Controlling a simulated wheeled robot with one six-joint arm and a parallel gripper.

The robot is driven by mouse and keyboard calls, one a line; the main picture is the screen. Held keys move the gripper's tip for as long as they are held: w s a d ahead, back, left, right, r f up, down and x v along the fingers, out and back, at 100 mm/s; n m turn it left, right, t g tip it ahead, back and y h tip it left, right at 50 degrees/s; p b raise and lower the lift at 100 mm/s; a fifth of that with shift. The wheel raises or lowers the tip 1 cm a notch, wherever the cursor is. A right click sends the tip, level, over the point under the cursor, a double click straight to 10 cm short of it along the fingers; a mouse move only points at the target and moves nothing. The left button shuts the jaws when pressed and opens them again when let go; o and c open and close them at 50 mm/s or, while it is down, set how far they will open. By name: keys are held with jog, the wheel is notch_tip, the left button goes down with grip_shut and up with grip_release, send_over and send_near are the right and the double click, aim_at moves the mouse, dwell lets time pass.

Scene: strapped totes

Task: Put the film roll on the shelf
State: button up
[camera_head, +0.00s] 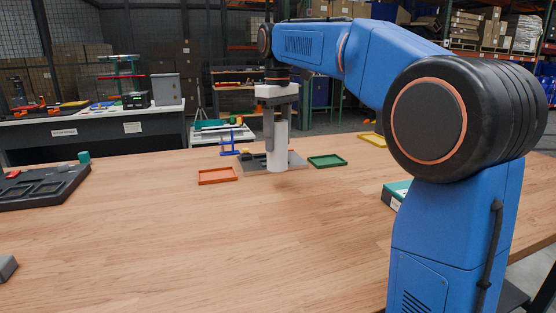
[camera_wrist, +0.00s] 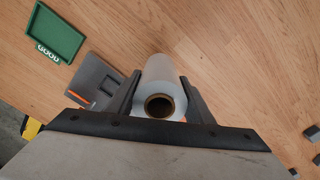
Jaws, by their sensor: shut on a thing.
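The film roll (camera_head: 278,149) is a white cylinder with a brown hollow core. It stands upright over the wooden table in the head view. My gripper (camera_head: 275,118) is above it and shut on its upper part. In the wrist view the roll (camera_wrist: 164,88) lies between the two dark fingers of my gripper (camera_wrist: 160,95), with its open end toward the camera. I cannot tell whether its lower end touches the table. No shelf is clear on the table; a wooden rack with shelves (camera_head: 232,90) stands in the background behind it.
A red tray (camera_head: 217,176), a green tray (camera_head: 327,161) and a grey board (camera_head: 295,159) lie near the roll. A black tray (camera_head: 45,188) is at the left and a teal-and-white box (camera_head: 396,194) at the right. The table's front middle is clear.

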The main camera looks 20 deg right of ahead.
aim_at(278, 154)
jog(key=shift+f, duration=2.6)
jog(key=shift+f, duration=0.15)
jog(key=o, duration=1.3)
